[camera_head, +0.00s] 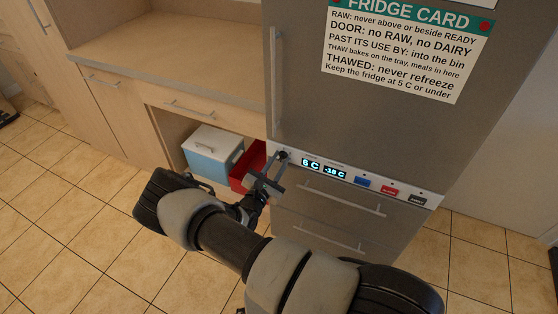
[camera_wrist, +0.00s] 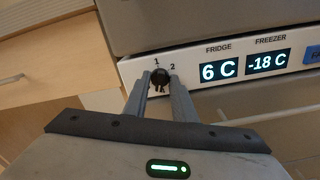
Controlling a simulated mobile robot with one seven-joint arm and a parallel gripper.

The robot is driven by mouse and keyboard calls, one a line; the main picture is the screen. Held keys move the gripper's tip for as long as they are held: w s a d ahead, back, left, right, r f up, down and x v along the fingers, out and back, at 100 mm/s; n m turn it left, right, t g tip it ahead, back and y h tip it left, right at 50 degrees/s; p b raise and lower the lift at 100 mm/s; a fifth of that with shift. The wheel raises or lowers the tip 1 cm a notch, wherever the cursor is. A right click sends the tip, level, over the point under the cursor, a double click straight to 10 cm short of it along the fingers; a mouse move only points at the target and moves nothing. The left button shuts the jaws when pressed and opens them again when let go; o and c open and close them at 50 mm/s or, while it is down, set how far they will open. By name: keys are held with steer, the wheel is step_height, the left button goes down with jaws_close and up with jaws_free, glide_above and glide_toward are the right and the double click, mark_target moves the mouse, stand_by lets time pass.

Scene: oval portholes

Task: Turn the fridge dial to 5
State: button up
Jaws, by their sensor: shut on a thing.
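The fridge dial (camera_wrist: 160,77) is a small dark round knob at the left end of the white control strip. The numbers 1 and 2 show above it in the wrist view; its other marks and its pointer cannot be made out. My gripper (camera_wrist: 161,84) is shut on the dial, one finger on each side. In the head view the dial (camera_head: 283,155) sits at the tip of my gripper (camera_head: 279,160). The fridge display (camera_wrist: 218,70) reads 6 C. The freezer display (camera_wrist: 267,62) reads -18 C.
Blue (camera_head: 362,182), red (camera_head: 389,190) and dark (camera_head: 416,198) buttons are on the strip's right. Drawers with bar handles (camera_head: 340,198) lie below. A blue-and-white cool box (camera_head: 212,152) and red crate (camera_head: 247,170) stand left. A fridge card (camera_head: 408,50) hangs on the door.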

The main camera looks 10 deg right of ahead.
steer(key=m, duration=0.4)
steer(key=shift+p, duration=0.4)
steer(key=shift+m+p, duration=0.3)
steer(key=shift+m, duration=1.6)
steer(key=o, duration=1)
steer(key=shift+o, duration=0.2)
steer(key=v, duration=1.7)
steer(key=shift+s+a, duration=0.15)
steer(key=shift+s, duration=0.05)
